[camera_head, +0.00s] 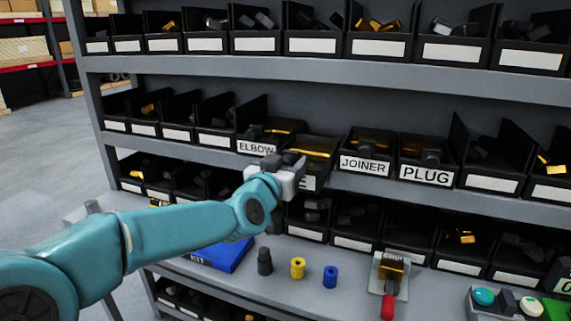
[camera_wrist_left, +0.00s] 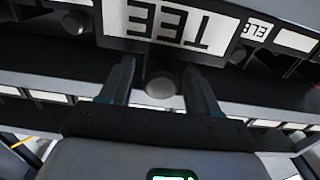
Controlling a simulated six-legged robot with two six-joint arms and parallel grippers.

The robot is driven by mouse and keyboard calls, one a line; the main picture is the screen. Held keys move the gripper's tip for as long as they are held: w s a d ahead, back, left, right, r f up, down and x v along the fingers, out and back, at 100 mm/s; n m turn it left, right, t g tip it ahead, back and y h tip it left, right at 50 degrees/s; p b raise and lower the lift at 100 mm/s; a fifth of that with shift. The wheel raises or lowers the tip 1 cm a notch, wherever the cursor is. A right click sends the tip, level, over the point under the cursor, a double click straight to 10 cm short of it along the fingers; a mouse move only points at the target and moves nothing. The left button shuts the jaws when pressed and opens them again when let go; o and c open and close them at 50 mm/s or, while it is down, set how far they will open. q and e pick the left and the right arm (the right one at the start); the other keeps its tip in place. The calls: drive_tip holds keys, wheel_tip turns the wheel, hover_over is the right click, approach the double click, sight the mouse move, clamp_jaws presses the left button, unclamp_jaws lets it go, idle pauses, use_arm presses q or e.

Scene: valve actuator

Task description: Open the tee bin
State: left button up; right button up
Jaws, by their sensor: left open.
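The tee bin (camera_head: 318,147) is on the middle shelf, between the elbow bin (camera_head: 262,140) and the joiner bin (camera_head: 363,160). Its front sits lower and further out than its neighbours, and most of its label is hidden behind my gripper. My left gripper (camera_head: 285,168) is open at the bin's front. In the left wrist view the TEE label (camera_wrist_left: 177,24) appears upside down at the top. There, a round grey knob (camera_wrist_left: 160,85) below the label lies between the two open fingers (camera_wrist_left: 160,88). I cannot tell whether the fingers touch it. My right gripper is not in view.
The plug bin (camera_head: 425,165) stands right of the joiner bin. Rows of bins fill the shelves above and below. On the worktop are a blue kit tray (camera_head: 222,256), a yellow cylinder (camera_head: 298,268), a blue cylinder (camera_head: 330,276) and a red-handled tool (camera_head: 388,295).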

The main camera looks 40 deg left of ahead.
use_arm(q)
drive_tip(key=v, duration=1.6)
drive_tip(key=shift+s+d, duration=0.1)
